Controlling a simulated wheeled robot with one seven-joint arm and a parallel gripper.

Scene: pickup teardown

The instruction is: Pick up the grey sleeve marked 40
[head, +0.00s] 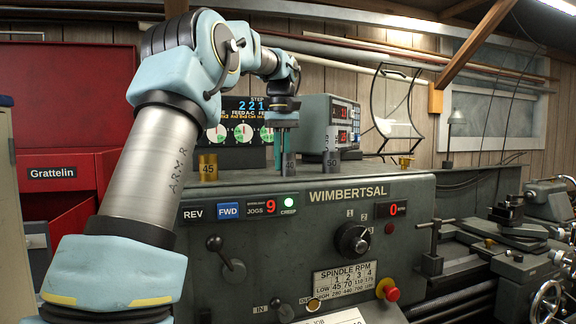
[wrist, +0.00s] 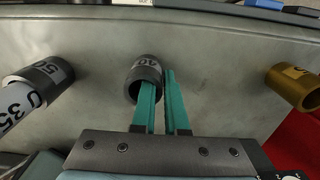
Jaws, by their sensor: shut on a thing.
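The grey sleeve marked 40 (head: 289,166) is upright at the top of the lathe headstock (head: 340,192), between two other sleeves. It also shows in the wrist view (wrist: 145,70), with its dark open end towards the camera. My gripper (head: 284,150) points down at it from above. In the wrist view my gripper (wrist: 160,80) has one teal finger in the sleeve's bore and the other outside its right side, shut on the wall. I cannot tell whether the sleeve touches the surface under it.
A brass sleeve marked 45 (head: 208,168) stands to the left, and a grey sleeve marked 50 (head: 331,162) to the right. A display box (head: 331,128) and a dial panel (head: 235,132) stand behind. A small brass fitting (head: 404,161) is farther right.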

